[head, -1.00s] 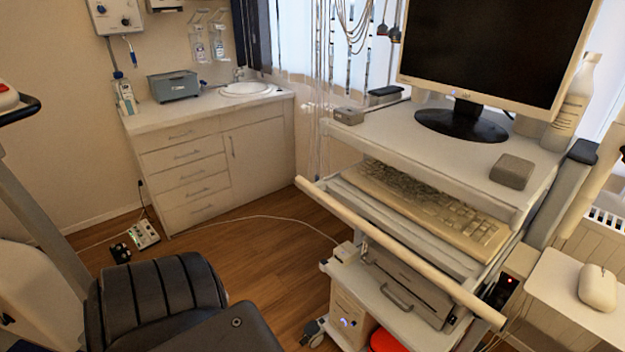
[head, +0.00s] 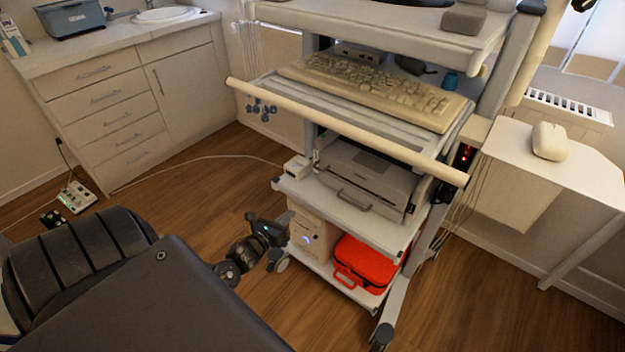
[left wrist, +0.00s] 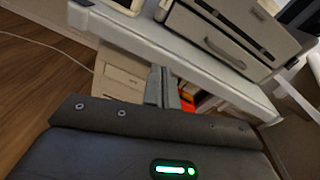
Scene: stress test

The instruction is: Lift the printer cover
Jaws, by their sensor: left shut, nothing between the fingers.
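The grey printer (head: 375,165) sits on the middle shelf of the cart, below the keyboard tray. Its front cover has a curved handle (head: 355,199), and the cover looks closed. The printer (left wrist: 232,25) also shows at the top of the left wrist view, with its handle above and to the right of my fingers. My left gripper (head: 280,228) is low, left of the cart and below the printer's shelf. In the left wrist view its fingers (left wrist: 163,88) are together and hold nothing. My right gripper is not in view.
The middle shelf edge (head: 340,218) lies between my left gripper and the printer. A beige computer box (head: 308,232) and a red case (head: 365,265) stand on the bottom shelf. The tray's long bar (head: 340,128) crosses above the printer.

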